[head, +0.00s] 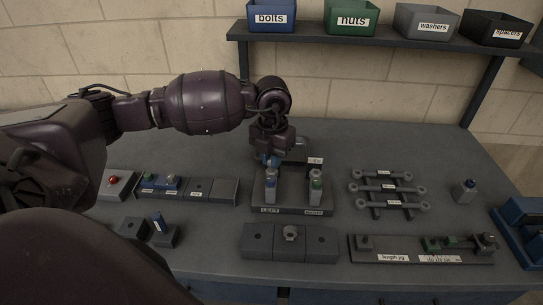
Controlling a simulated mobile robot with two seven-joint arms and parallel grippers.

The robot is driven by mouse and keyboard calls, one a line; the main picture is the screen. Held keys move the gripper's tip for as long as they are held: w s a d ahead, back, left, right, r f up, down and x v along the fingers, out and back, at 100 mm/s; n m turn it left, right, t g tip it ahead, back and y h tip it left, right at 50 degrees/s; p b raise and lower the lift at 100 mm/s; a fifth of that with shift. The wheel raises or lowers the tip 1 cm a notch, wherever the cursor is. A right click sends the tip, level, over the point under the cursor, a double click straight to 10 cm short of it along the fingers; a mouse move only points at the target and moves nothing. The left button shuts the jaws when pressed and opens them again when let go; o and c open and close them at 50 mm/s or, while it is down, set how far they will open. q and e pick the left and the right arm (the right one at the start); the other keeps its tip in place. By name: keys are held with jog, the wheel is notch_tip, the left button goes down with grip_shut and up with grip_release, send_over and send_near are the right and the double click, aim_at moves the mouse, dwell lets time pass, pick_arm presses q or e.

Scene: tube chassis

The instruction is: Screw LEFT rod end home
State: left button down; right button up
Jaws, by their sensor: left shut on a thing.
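A dark fixture (291,210) with LEFT and RIGHT labels stands on the bench, with two upright grey posts. My left gripper (271,159) points down just above and behind the left post. It is shut on a small part at the top of that post, taken to be the left rod end; the jaws mostly hide it. A blue patch shows between the fingers. How deep the thread sits cannot be seen. My right gripper is out of view.
A rack of grey rods (388,188) lies right of the fixture. A length jig (400,257) and a grey block with a nut (260,241) are in front. A red button box (116,182) and a tray (208,190) stand left. Labelled bins (352,20) sit on the shelf behind.

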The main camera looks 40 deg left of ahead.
pick_arm(q)
jog(key=n, duration=0.1)
jog(key=n+p, duration=0.1)
jog(key=n, duration=0.1)
jog(key=shift+s+d+f, duration=0.15)
jog(key=shift+s, duration=0.05)
jog(key=shift+f+n+p, duration=0.15)
jog(key=shift+n+p, duration=0.25)
jog(key=shift+n, duration=0.4)
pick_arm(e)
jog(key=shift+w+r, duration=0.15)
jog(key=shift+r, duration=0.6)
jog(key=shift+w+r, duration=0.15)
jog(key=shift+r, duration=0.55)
pick_arm(q)
jog(key=n+p, duration=0.1)
jog(key=n, duration=0.1)
jog(key=shift+n+p, duration=0.3)
jog(key=shift+p, duration=0.05)
jog(key=shift+n+p, duration=0.4)
jog(key=shift+n, duration=0.8)
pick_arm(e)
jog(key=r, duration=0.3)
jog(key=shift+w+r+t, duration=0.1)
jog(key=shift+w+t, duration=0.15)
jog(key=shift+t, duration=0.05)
pick_arm(q)
jog(key=c, duration=1.1)
grip_release()
jog(key=shift+w, duration=0.15)
